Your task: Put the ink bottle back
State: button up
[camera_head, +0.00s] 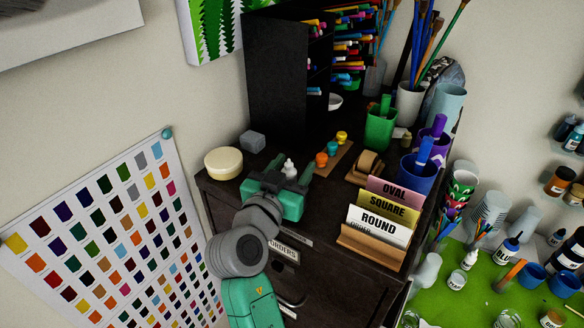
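A small white bottle (290,169) with a narrow tip stands out between the dark fingers of my gripper (288,172), over the top of the dark cabinet. The gripper's teal body hides its lower part. I cannot tell whether the fingers touch it or whether it rests on the cabinet top. Three small bottles or jars stand in a row on a wooden strip (318,171) just right of the gripper: orange (321,160), teal (332,148) and yellow (341,137).
A cream round tub (223,163) and a grey block (252,141) stand left of the gripper. A tape roll (369,164), a card holder (370,245), a green cup (381,127) and a blue cup (418,173) crowd the right. A dark marker shelf (287,75) stands behind.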

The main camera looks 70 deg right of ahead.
jog(key=shift+r, duration=0.1)
jog(key=a+b, duration=0.2)
jog(key=a, duration=1)
jog(key=w+a+r+n+t+y, duration=0.4)
jog(key=a+r+n+t, duration=0.2)
jog(key=a+r+t, duration=0.35)
jog(key=w+a+r+n+t+y, duration=0.45)
jog(key=a+r+t, duration=0.25)
jog(key=a+t, duration=0.45)
jog(key=s+a+r+n+t+y, duration=0.2)
jog(key=a+r+n+y, duration=0.1)
jog(key=a+y, duration=0.2)
jog(key=s+a+r+n+t+y, duration=0.2)
jog(key=s+a+r+n+y, duration=0.1)
jog(key=a, duration=0.5)
jog(key=shift+s+a+r+n+y, duration=0.2)
jog(key=shift+a+r+n+y, duration=0.15)
jog(key=shift+r+n+y, duration=0.35)
jog(key=shift+f, duration=0.15)
